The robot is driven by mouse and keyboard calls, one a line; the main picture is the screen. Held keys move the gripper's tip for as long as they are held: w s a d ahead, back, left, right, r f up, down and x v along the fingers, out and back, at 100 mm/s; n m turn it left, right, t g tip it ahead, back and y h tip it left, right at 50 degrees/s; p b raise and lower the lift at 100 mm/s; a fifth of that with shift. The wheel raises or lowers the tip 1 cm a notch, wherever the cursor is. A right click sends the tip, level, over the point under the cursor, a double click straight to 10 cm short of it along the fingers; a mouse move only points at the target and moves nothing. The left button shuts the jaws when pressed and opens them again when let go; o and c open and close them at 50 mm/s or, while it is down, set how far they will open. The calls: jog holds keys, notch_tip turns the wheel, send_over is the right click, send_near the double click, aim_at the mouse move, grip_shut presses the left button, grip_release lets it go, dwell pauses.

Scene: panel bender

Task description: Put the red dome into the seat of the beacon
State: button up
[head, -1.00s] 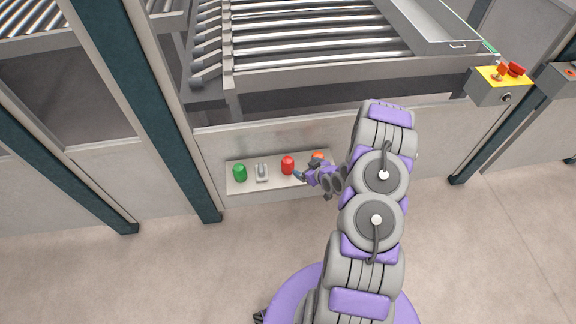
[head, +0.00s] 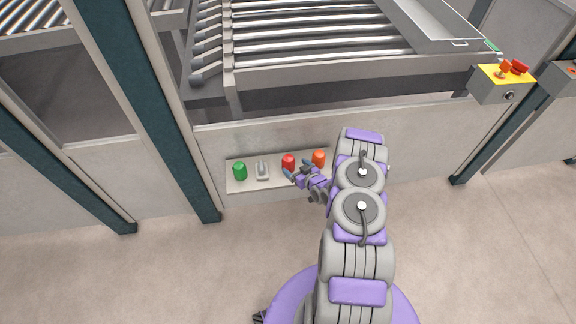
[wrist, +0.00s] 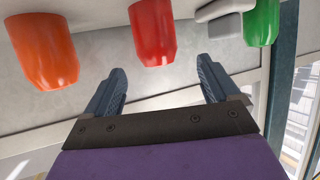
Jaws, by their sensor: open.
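The red dome (head: 288,160) stands on a pale ledge between a grey fitting (head: 262,171) and an orange dome. In the wrist view the red dome (wrist: 153,35) lies just beyond the fingertips, roughly centred between them. My gripper (head: 298,169) is open and empty in front of the red dome, partly covering its lower part in the head view. Both fingers also show apart in the wrist view (wrist: 160,70), with a gap to the dome. The grey fitting is low; I cannot tell whether it is the beacon's seat.
An orange dome (head: 319,158) stands close to the right of the red one, and a green dome (head: 239,171) stands at the left end of the ledge (head: 250,187). A machine panel (head: 225,140) rises behind. A dark post (head: 160,120) stands left. The floor in front is clear.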

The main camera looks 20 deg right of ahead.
aim_at(292, 164)
jog(key=x, duration=0.3)
jog(key=shift+w+d+f+b, duration=0.1)
jog(key=shift+d+f+b, duration=0.05)
jog(key=shift+b, duration=0.15)
jog(key=x, duration=0.2)
jog(key=b+x, duration=0.1)
jog(key=x, duration=0.1)
jog(key=shift+f, duration=0.2)
jog(key=shift+w+b, duration=0.3)
jog(key=shift+w, duration=0.15)
jog(key=shift+f, duration=0.1)
jog(key=c, duration=1.2)
jog(key=shift+o, duration=0.2)
